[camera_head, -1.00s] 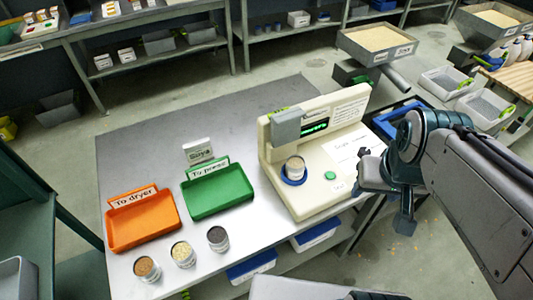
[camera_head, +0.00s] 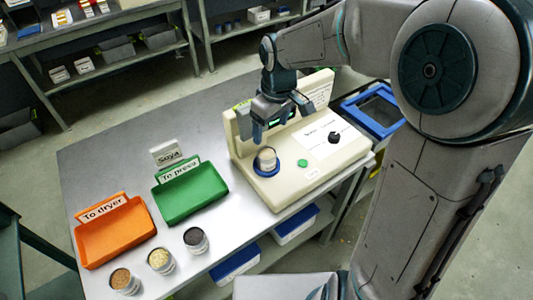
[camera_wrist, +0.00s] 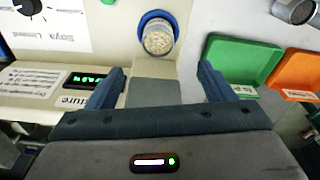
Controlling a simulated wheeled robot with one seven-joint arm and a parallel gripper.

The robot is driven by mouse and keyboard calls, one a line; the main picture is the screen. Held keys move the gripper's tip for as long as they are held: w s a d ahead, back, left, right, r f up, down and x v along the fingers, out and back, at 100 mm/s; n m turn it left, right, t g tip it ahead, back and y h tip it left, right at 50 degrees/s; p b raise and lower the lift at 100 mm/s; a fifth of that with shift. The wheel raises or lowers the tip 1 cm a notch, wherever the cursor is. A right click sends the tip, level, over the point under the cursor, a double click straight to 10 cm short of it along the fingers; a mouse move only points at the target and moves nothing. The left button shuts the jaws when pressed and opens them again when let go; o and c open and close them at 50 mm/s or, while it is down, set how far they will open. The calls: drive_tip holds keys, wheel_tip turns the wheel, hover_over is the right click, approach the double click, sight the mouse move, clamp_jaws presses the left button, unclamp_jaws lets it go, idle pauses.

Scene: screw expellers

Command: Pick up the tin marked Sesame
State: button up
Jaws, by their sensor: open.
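Three tins stand at the table's front edge: one with brown contents (camera_head: 122,281), one with pale yellow contents (camera_head: 160,261) and one with dark contents (camera_head: 196,240). A fourth tin (camera_head: 267,159) sits on the blue ring of the cream testing machine (camera_head: 290,180). It also shows in the wrist view (camera_wrist: 158,38), with pale, grainy contents. I cannot read Sesame on any tin. My gripper (camera_head: 281,119) is open and empty, above and behind the tin on the machine. Its fingers (camera_wrist: 158,85) are spread wide in the wrist view.
A green tray (camera_head: 190,195) marked "To press" and an orange tray (camera_head: 112,235) marked "To dryer" lie left of the machine. The machine has a black knob (camera_head: 334,137). The table's left rear is clear.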

sight(267, 153)
drive_tip(key=f, duration=0.8)
drive_tip(key=shift+w+a, duration=0.35)
drive_tip(key=f, duration=0.3)
drive_tip(key=w+f, duration=0.1)
drive_tip(key=f, duration=0.1)
drive_tip(key=shift+a, duration=0.2)
drive_tip(key=shift+r, duration=0.1)
drive_tip(key=shift+c, duration=0.2)
drive_tip(key=c, duration=1)
